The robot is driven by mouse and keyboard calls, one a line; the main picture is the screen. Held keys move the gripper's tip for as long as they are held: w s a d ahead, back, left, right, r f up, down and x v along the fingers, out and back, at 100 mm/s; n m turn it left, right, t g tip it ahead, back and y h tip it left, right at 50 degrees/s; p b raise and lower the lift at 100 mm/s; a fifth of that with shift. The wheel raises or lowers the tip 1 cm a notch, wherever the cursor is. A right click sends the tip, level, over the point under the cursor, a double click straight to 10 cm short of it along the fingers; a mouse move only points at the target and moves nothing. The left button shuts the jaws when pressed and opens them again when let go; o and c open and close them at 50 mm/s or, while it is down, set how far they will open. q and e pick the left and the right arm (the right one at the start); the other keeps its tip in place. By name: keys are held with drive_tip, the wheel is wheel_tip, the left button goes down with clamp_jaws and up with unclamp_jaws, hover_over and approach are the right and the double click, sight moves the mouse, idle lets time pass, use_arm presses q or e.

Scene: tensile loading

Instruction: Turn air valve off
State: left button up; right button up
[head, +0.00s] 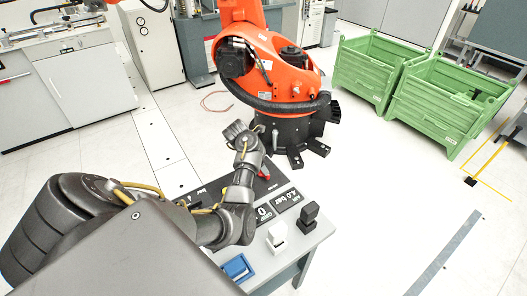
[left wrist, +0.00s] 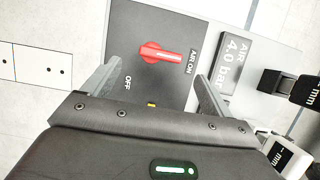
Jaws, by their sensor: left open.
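The air valve is a red lever (left wrist: 162,54) on a dark panel (left wrist: 150,22). Its lever points to the "AIR ON" label (left wrist: 193,60); the "OFF" label (left wrist: 127,83) is printed lower left of it. A bit of the red lever (head: 264,173) shows beside my left arm in the head view. My left gripper (left wrist: 159,72) is open and empty, its two fingers spread on either side below the lever in the left wrist view, with no visible contact. My right gripper is not in view.
An "AIR 4.0 bar" display (left wrist: 234,62) is beside the panel. A white block (head: 277,237), a black block (head: 309,216) and a blue tray (head: 238,267) are on the table (head: 290,258). An orange robot arm (head: 262,65) stands just behind. Green bins (head: 452,107) stand at right.

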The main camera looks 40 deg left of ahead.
use_arm(q)
drive_tip(key=b+x, duration=0.1)
drive_tip(key=x, duration=0.3)
drive_tip(key=shift+w+d+f, duration=0.1)
drive_tip(key=shift+d+f, duration=0.05)
drive_tip(key=shift+f, duration=0.2)
drive_tip(key=shift+w+f, duration=0.15)
drive_tip(key=shift+f, duration=0.2)
drive_tip(key=shift+w+d+f, duration=0.1)
drive_tip(key=shift+w+f, duration=0.15)
drive_tip(key=shift+f, duration=0.2)
drive_tip(key=c, duration=1)
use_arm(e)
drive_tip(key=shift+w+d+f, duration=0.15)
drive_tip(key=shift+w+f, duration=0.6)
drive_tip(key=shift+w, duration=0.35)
